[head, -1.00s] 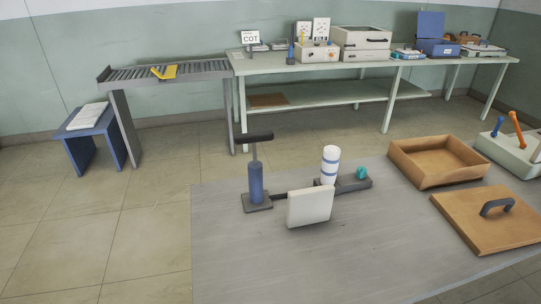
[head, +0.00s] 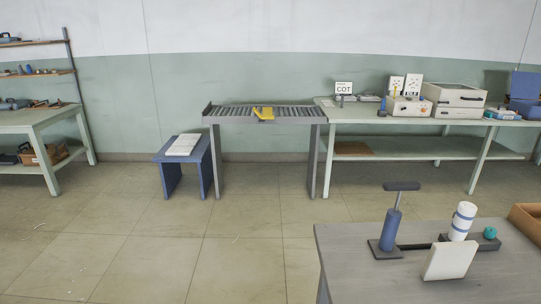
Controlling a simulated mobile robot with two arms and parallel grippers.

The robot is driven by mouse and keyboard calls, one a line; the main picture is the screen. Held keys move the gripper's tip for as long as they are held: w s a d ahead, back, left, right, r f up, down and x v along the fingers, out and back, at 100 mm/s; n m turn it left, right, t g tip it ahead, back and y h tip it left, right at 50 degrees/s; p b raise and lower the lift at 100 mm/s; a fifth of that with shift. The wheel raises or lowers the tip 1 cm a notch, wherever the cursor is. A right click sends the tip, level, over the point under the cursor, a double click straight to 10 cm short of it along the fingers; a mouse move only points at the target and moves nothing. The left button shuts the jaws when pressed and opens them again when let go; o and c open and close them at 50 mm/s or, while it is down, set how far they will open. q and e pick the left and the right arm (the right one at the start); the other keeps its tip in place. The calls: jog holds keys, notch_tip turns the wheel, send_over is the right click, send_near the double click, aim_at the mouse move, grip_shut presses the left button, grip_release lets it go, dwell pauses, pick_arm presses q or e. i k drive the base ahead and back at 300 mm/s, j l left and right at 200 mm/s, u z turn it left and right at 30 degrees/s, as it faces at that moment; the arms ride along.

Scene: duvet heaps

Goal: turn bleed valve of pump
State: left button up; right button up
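The pump (head: 391,232) stands upright on the grey table at the lower right of the head view. It has a blue cylinder, a dark T-handle on top and a dark base plate. A dark bar runs from it to a second dark base with a white, blue-banded cylinder (head: 462,221) and a small teal knob (head: 490,233), which may be the bleed valve. A white panel (head: 449,258) leans in front and hides part of this base. Neither of my grippers is in view.
The grey table (head: 360,279) has a brown tray (head: 527,219) at its right edge. A roller conveyor (head: 228,112), a blue stool (head: 204,158) and a long bench (head: 360,114) stand behind. Shelving (head: 40,122) is at the left. The floor at left and centre is clear.

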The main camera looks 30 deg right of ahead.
aim_at(489, 232)
jog(key=i+j+z, duration=0.3)
jog(key=i+j, duration=0.5)
jog(key=i+z, duration=0.2)
jog(key=i, duration=0.25)
jog(key=i+j+z, duration=0.2)
jog(key=i, duration=0.25)
jog(key=i+z, duration=0.2)
jog(key=i, duration=0.25)
jog(key=i+z, duration=0.45)
jog(key=i+j+z, duration=0.2)
jog(key=z, duration=0.2)
jog(key=i+j+z, duration=0.25)
jog(key=z, duration=0.2)
jog(key=i+j+z, duration=0.55)
jog(key=z, duration=0.3)
jog(key=i+j+z, duration=0.15)
jog(key=j+z, duration=0.35)
jog(key=i+j+z, duration=0.1)
jog(key=z, duration=0.35)
jog(key=j+z, duration=0.75)
jog(key=z, duration=0.2)
jog(key=k+j+z, duration=0.2)
jog(key=j, duration=0.2)
jog(key=j+z, duration=0.2)
jog(key=j, duration=0.2)
